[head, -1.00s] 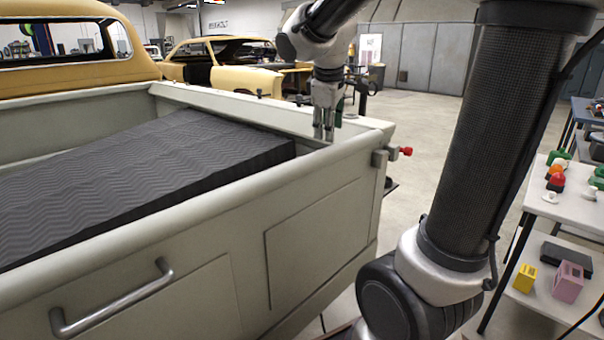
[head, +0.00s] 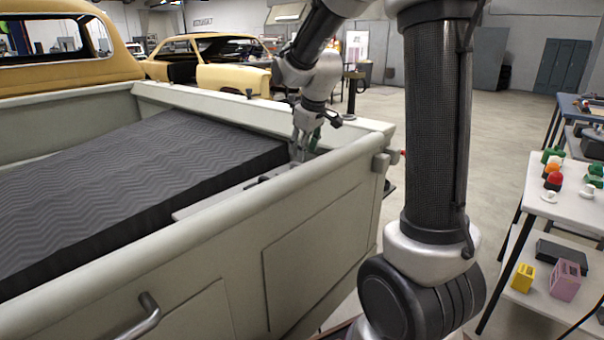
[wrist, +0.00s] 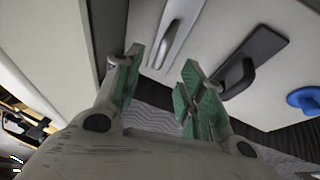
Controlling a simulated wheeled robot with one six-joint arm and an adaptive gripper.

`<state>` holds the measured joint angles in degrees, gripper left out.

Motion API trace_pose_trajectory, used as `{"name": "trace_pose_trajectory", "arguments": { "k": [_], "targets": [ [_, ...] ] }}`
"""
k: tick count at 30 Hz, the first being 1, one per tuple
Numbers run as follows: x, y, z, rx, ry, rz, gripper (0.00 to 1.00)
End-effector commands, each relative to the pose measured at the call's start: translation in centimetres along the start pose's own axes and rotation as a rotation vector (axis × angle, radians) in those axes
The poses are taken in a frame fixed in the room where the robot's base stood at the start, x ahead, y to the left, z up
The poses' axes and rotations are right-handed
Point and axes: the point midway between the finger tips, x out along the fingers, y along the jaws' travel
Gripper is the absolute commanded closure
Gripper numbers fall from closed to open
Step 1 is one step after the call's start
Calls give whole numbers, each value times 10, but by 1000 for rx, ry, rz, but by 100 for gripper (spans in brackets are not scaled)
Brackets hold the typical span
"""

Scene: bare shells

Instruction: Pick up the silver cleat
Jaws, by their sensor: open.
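In the wrist view, a silver cleat (wrist: 178,34) with a raised bar on a pale plate lies ahead of my fingertips. Beside it, to the right, is a dark grey cleat-like handle (wrist: 252,64) on a dark plate. My gripper (wrist: 160,66) is open and empty, its green-padded fingers apart, with the silver cleat beyond the gap between them. In the head view my gripper (head: 303,150) points down inside the truck bed, near its far right corner. Small fittings show there only faintly, and I cannot tell the silver cleat apart.
A black ribbed mat (head: 120,185) fills much of the bed. The pale near bed wall (head: 235,205) stands between my base and the bed floor. A blue round piece (wrist: 304,100) lies at the wrist view's right edge. A white table (head: 545,200) with small parts stands right.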

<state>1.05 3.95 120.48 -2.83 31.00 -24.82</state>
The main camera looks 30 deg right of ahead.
Motion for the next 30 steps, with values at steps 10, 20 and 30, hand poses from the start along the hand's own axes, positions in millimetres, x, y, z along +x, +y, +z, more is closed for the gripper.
{"name": "trace_pose_trajectory", "arguments": {
  "k": [10, 20, 30],
  "targets": [
    [47, -3, -1, 26, 9, -9, 60],
    [85, -6, 0, 27, 12, -7, 60],
    [85, -6, 0, 26, 12, -7, 85]
  ]
}}
